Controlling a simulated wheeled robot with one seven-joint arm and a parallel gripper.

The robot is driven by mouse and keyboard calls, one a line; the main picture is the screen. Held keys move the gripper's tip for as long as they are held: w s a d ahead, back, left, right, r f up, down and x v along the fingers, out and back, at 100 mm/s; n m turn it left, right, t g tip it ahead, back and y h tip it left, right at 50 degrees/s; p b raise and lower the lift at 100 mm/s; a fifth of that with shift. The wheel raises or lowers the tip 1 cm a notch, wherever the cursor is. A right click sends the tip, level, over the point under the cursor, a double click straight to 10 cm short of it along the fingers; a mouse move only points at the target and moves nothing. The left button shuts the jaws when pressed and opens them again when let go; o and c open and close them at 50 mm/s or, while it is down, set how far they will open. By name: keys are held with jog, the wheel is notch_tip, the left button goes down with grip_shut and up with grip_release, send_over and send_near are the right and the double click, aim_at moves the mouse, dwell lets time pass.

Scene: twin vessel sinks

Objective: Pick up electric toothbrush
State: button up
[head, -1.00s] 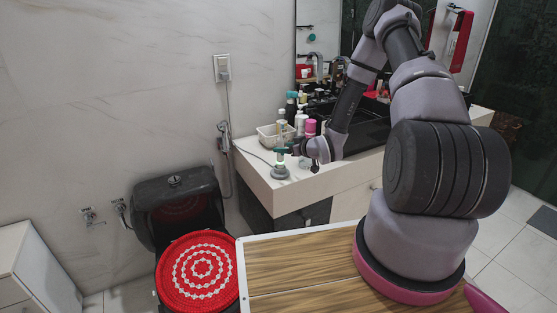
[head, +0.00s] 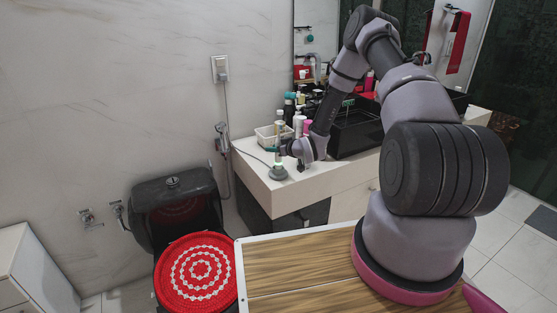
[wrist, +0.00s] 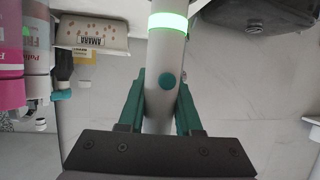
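The electric toothbrush (head: 279,157) stands upright on its round grey base (head: 278,173) near the front left corner of the counter. Its white handle (wrist: 164,52) fills the middle of the wrist view, with a glowing green ring and a teal button. My gripper (head: 284,150) reaches it from the right. In the wrist view, the teal fingers of my gripper (wrist: 162,100) lie on both sides of the handle, with no clear gap, so it looks shut on it. The brush head is outside the wrist view.
A white basket (head: 268,136) and several bottles (head: 299,124) stand close behind the toothbrush. A pink bottle (wrist: 11,80) is at the left of the wrist view. A black sink (head: 355,132) lies to the right. A cord runs from the base to the wall socket (head: 221,70).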

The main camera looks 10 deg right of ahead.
grip_shut()
